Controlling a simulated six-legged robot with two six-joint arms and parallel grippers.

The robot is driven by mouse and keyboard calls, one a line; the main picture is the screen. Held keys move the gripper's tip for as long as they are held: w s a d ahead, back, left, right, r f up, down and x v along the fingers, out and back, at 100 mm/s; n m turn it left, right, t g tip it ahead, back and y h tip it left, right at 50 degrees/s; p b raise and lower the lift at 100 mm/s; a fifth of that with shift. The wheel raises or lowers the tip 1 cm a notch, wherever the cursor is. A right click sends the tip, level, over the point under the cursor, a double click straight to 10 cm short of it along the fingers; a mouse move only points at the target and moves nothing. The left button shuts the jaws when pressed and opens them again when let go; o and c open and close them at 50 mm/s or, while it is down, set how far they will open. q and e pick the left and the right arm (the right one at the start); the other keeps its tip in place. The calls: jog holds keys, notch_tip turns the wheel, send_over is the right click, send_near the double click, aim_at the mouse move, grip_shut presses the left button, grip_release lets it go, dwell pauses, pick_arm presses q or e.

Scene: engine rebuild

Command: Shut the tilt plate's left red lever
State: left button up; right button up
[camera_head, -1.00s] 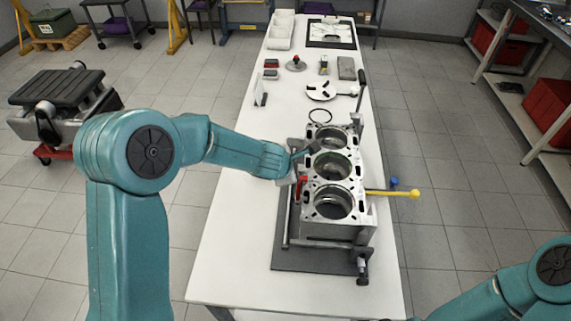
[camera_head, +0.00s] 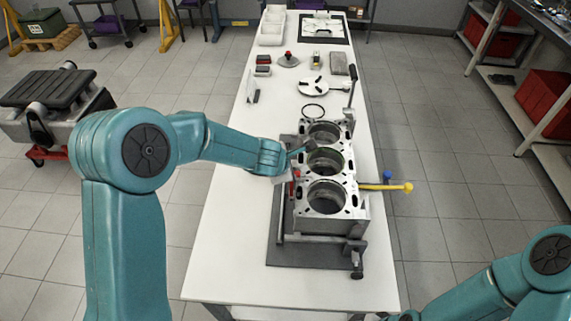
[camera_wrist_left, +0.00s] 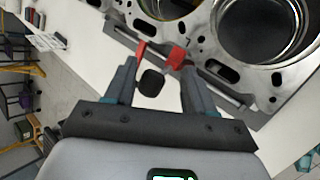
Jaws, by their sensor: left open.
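The engine block (camera_head: 349,205) stands on the tilt plate (camera_head: 300,256), a dark plate on the white table, with its bores facing up. The red lever (camera_head: 292,188) is at the block's left side, largely hidden by my left gripper in the head view. In the left wrist view two red parts (camera_wrist_left: 177,58) show at the fingertips, with a dark rounded knob (camera_wrist_left: 151,82) between the fingers. My left gripper (camera_wrist_left: 158,72) is open around this spot. I cannot tell whether a finger touches the red. My right forearm enters at the lower right; its gripper is out of view.
A yellow-knobbed rod (camera_head: 407,188) and a blue knob (camera_head: 387,174) stick out right of the block. The table left of the plate is clear.

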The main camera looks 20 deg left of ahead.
pick_arm(q)
jog(key=d+p+v, duration=0.1)
jog(key=v, duration=1.5)
jog(key=shift+a, duration=0.2)
jog(key=shift+w+d, duration=0.15)
